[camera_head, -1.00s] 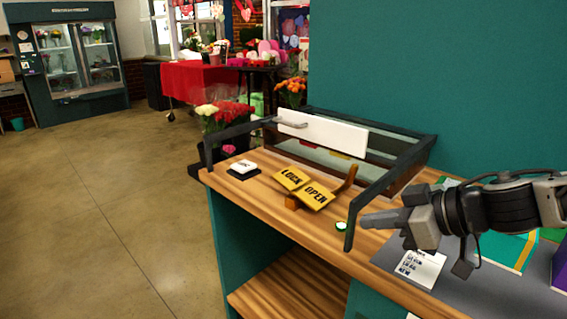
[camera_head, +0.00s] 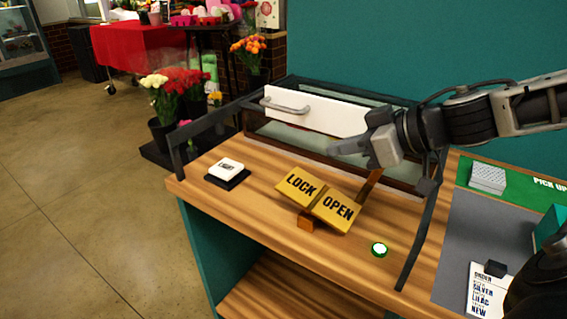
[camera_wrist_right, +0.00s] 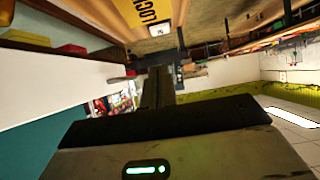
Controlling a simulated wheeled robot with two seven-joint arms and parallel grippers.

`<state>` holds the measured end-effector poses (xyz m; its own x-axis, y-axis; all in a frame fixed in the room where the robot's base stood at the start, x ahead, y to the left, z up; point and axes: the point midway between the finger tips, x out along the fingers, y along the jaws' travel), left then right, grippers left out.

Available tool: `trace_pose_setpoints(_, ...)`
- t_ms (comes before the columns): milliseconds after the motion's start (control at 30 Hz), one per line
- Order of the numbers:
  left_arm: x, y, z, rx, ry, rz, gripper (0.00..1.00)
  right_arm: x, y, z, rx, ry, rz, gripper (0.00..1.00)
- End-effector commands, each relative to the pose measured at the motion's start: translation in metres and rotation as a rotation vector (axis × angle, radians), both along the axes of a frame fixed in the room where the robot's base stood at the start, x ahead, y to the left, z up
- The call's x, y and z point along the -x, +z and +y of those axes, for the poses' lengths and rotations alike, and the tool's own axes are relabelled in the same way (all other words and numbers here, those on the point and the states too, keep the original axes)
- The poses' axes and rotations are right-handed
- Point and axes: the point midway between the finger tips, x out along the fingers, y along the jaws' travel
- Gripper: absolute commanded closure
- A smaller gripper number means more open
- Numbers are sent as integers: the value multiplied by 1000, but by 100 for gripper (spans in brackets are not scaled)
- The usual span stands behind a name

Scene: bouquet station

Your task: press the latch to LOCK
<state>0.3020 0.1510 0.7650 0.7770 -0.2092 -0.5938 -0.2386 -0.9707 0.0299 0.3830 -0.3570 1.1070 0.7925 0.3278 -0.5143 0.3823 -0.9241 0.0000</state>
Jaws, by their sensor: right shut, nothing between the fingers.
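The latch is a yellow two-part plate on a small wooden block on the counter. Its left half reads LOCK (camera_head: 300,186) and its right half reads OPEN (camera_head: 337,210). I cannot tell which half sits lower. An orange-brown bar rises behind the OPEN half. My right gripper (camera_head: 337,147) is shut and empty, pointing left, behind and above the latch, in front of the white drawer-like panel (camera_head: 315,113). In the right wrist view, part of the LOCK plate (camera_wrist_right: 146,14) shows at the top, beyond the fingers (camera_wrist_right: 160,80). My left gripper is not in view.
A green-rimmed round button (camera_head: 379,250) lies right of the latch, and a white block on a black base (camera_head: 228,170) lies left. Dark frame bars (camera_head: 415,240) edge the case at the right. An order card (camera_head: 485,290) lies further right.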

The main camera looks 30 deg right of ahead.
Motion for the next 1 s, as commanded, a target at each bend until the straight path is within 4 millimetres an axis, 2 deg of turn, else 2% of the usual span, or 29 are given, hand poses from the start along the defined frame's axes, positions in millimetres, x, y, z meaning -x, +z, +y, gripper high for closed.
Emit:
trace_pose_setpoints(267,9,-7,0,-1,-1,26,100,-3,-3,2,-1,3,2,100)
trace_pose_setpoints(633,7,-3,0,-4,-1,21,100,-41,-29,18,-6,0,6,100)
trace_pose_setpoints(1000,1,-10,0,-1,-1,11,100,-70,-50,28,3,0,4,100)
